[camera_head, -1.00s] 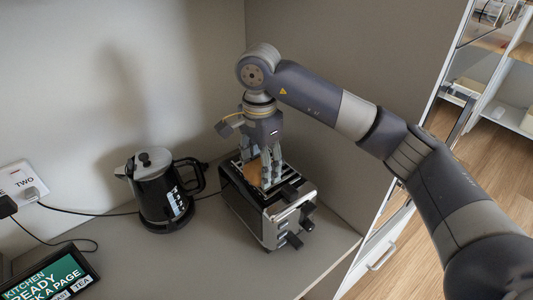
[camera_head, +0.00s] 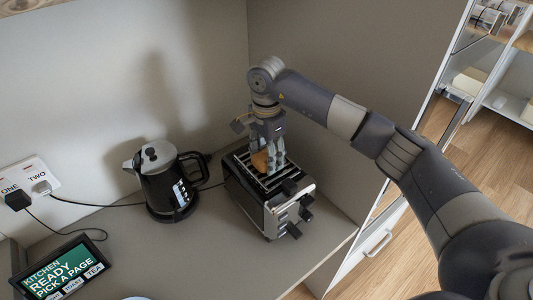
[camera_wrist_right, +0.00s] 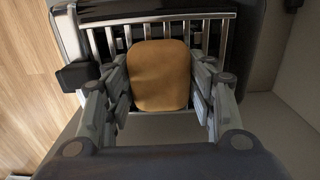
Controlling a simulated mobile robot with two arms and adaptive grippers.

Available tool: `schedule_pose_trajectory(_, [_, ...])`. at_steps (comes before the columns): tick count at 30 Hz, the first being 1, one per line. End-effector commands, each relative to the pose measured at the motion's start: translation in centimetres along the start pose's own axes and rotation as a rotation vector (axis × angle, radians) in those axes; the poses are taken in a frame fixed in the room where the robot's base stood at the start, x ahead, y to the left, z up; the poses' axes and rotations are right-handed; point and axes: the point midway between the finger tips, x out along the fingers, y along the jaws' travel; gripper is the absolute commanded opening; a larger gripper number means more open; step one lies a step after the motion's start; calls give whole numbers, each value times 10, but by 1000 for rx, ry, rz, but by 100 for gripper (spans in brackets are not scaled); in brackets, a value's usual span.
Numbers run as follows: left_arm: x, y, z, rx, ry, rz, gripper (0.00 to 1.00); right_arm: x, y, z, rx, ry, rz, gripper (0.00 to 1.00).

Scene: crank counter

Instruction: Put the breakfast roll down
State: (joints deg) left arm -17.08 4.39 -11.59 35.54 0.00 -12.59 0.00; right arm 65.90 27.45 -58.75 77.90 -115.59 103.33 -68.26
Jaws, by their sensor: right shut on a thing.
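The breakfast roll (camera_head: 260,161) is a small orange-brown piece held at the top of the toaster (camera_head: 272,219). My right gripper (camera_head: 271,162) points down from above and is shut on the roll. In the right wrist view the roll (camera_wrist_right: 160,76) sits between the two fingers, over the metal bars of the toaster top (camera_wrist_right: 220,38). Whether the roll touches the bars I cannot tell. The gripper's fingers hide part of the roll in the head view. My left gripper is not in view.
A black and steel kettle (camera_head: 166,184) stands just left of the toaster. A tilted screen (camera_head: 62,271) is at the lower left, with a wall socket (camera_head: 27,185) above it. The counter (camera_head: 205,255) in front of the kettle is clear. A wall closes the back.

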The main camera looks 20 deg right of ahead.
Motion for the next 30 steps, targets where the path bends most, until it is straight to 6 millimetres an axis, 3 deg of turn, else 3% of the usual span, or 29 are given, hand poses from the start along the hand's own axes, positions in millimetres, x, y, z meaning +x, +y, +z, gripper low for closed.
schedule_pose_trajectory(4, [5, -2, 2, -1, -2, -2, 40, 4, 0, 0, 0, 1, -1, 38])
schedule_pose_trajectory(5, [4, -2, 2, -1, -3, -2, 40, 3, 0, 0, 0, 0, -1, 56])
schedule_pose_trajectory(7, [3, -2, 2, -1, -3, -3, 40, 3, 0, 0, 0, 0, -1, 71])
schedule_pose_trajectory(22, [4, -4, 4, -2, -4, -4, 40, -6, -1, 0, 0, 1, -4, 71])
schedule_pose_trajectory(30, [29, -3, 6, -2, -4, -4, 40, -59, -2, 0, 0, 2, -8, 71])
